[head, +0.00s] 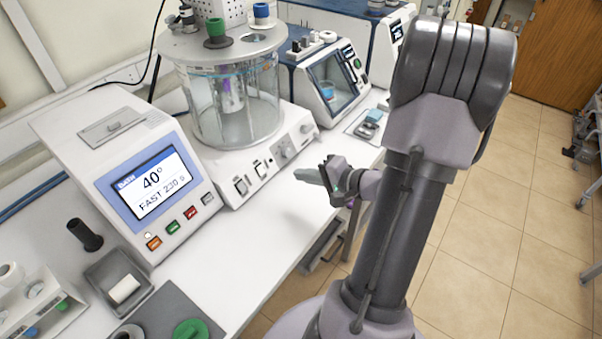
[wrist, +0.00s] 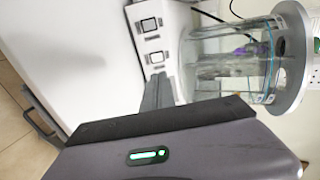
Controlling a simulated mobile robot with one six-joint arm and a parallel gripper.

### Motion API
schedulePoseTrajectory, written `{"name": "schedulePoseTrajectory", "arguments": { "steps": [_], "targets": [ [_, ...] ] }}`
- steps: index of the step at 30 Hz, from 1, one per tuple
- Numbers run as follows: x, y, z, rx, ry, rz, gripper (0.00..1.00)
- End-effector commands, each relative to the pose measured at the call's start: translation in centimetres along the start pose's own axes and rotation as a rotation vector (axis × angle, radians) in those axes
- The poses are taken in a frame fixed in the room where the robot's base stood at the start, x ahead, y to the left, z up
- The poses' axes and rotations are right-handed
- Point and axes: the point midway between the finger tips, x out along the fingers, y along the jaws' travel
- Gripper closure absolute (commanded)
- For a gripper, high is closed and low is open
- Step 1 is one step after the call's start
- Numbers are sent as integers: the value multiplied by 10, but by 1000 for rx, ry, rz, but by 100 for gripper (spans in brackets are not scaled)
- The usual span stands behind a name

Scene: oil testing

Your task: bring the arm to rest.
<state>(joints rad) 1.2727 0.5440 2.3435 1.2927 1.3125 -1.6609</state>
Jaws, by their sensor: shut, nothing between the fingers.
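My gripper (head: 312,176) is at the front edge of the white bench (head: 262,262) in the head view, in front of the glass bath unit. Its fingers point left, over the bench edge, and look closed with nothing between them. In the wrist view the closed fingers (wrist: 158,92) point up toward the bath's white base. My arm is folded, with its large elbow high at the right of the head view. The gripper appears apart from everything around it.
The glass bath (head: 232,105) stands behind the gripper. A control unit with a screen (head: 150,182) reading 40° is at left. A small grey tray (head: 118,284) and a green-capped item (head: 190,330) are at the front left. Open tiled floor (head: 520,230) lies right.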

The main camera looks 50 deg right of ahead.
Motion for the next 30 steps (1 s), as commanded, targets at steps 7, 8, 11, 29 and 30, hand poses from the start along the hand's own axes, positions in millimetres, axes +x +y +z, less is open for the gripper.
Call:
{"name": "schedulePoseTrajectory", "arguments": {
  "steps": [7,8,11,29,30],
  "targets": [
    [1,-1,0,-1,-2,0,100],
    [2,-3,3,-5,-11,2,100],
    [13,-26,40,-52,-122,28,100],
    [-102,-83,336,-994,-441,494,100],
    [-102,-83,336,-999,-434,492,100]
  ]
}}
